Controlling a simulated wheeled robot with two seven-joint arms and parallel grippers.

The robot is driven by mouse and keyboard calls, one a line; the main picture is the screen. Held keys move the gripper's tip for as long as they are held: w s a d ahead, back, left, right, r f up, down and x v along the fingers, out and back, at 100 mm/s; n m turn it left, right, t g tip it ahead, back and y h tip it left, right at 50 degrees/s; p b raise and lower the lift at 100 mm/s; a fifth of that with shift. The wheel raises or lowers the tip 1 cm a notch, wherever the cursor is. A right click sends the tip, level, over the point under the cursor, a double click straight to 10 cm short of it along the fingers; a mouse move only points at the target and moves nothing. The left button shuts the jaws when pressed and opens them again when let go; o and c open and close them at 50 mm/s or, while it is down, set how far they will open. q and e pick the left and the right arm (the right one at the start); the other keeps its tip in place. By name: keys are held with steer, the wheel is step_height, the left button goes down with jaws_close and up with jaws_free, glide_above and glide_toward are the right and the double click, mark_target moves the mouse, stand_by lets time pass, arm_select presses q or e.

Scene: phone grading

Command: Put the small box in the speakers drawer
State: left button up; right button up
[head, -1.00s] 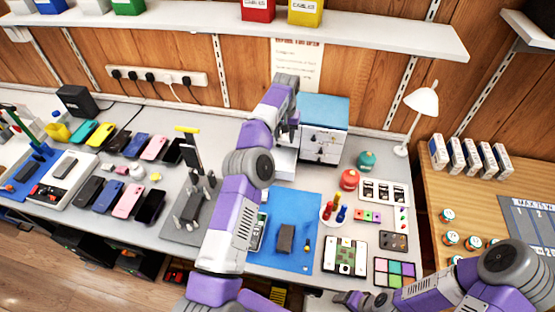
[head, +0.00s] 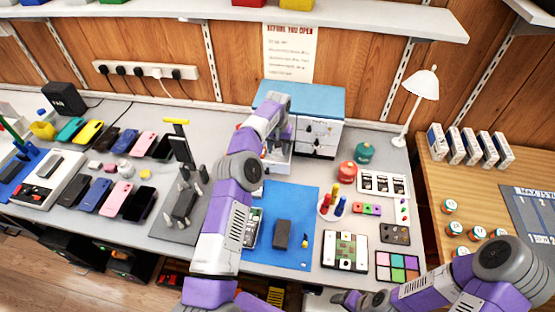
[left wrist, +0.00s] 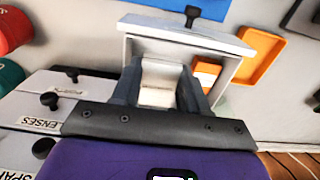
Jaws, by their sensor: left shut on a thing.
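My left gripper (left wrist: 160,90) is shut on a pale small box (left wrist: 160,82), which sits between the two dark fingers. In the left wrist view, the fingers and the box are over an open white drawer (left wrist: 232,47); I cannot tell whether the box touches its floor. An orange and white item shows inside the drawer (left wrist: 206,73). The drawer's own label is hidden. In the head view, my left gripper (head: 279,138) is at the open drawer (head: 279,163), in front of the blue-topped cabinet (head: 310,97). My right gripper (head: 350,298) is low at the front edge, its fingers unclear.
Closed drawers beside the open one carry labels, one reading LENSES (left wrist: 42,123). A blue mat (head: 300,205) with a dark block (head: 283,234) lies in front of the cabinet. Red (head: 347,172) and teal (head: 364,153) round containers stand to its right.

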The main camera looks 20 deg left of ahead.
mark_target(278, 150)
arm_select(q)
step_height(278, 150, down, 6)
steer(key=shift+r+b, duration=0.2)
steer(key=shift+b, duration=0.15)
steer(key=shift+f, duration=0.1)
steer(key=o, duration=0.7)
steer(key=shift+o, duration=0.2)
step_height(278, 150, up, 12)
steer(key=p, duration=0.2)
steer(key=shift+p, duration=0.3)
